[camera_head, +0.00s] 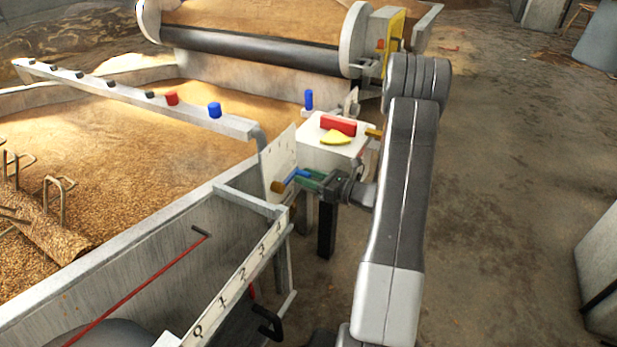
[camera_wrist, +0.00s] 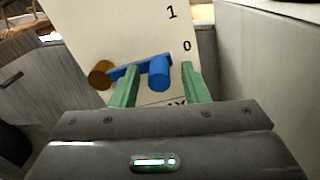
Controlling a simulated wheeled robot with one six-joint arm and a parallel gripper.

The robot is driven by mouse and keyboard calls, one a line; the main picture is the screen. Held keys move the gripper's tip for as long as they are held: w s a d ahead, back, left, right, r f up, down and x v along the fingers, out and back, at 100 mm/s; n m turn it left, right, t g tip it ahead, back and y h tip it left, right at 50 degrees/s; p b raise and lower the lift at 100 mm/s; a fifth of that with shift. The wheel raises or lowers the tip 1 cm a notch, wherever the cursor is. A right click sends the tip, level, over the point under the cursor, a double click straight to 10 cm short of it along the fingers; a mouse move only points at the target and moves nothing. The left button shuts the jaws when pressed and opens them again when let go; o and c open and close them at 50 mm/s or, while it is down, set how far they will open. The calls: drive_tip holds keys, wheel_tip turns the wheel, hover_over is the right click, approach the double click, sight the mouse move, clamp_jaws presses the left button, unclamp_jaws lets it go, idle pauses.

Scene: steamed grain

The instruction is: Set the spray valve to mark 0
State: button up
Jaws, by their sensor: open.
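The spray valve has a blue lever (camera_wrist: 128,72) with a round brass end (camera_wrist: 101,75) at its left and an upright blue peg (camera_wrist: 160,74) at its right. It is mounted at a white plate (camera_wrist: 120,30) printed with 1 and 0; the 0 lies up and right of the peg. More lettering below is partly hidden. In the head view the lever (camera_head: 297,174) and plate (camera_head: 281,160) show at the trough corner. My gripper (camera_wrist: 158,80) is open, its green fingers on either side of the peg; contact cannot be told. It also shows in the head view (camera_head: 316,181).
A white box (camera_head: 330,150) with a red block (camera_head: 338,125) and yellow piece (camera_head: 336,138) stands just behind my gripper. A numbered rail (camera_head: 240,275) and red rod (camera_head: 140,288) lie front left.

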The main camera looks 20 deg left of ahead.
drive_tip(key=s+d+p, duration=0.1)
drive_tip(key=d+p, duration=0.1)
drive_tip(key=d, duration=1.1)
drive_tip(key=shift+d, duration=0.35)
drive_tip(key=a, duration=0.4)
drive_tip(key=a+b, duration=0.1)
drive_tip(key=a, duration=0.4)
drive_tip(key=w+a+b, duration=0.1)
drive_tip(key=a, duration=0.3)
drive_tip(key=shift+a, duration=0.45)
drive_tip(key=shift+r+n+b, duration=0.4)
drive_tip(key=shift+n+b, duration=0.05)
drive_tip(key=shift+n, duration=0.15)
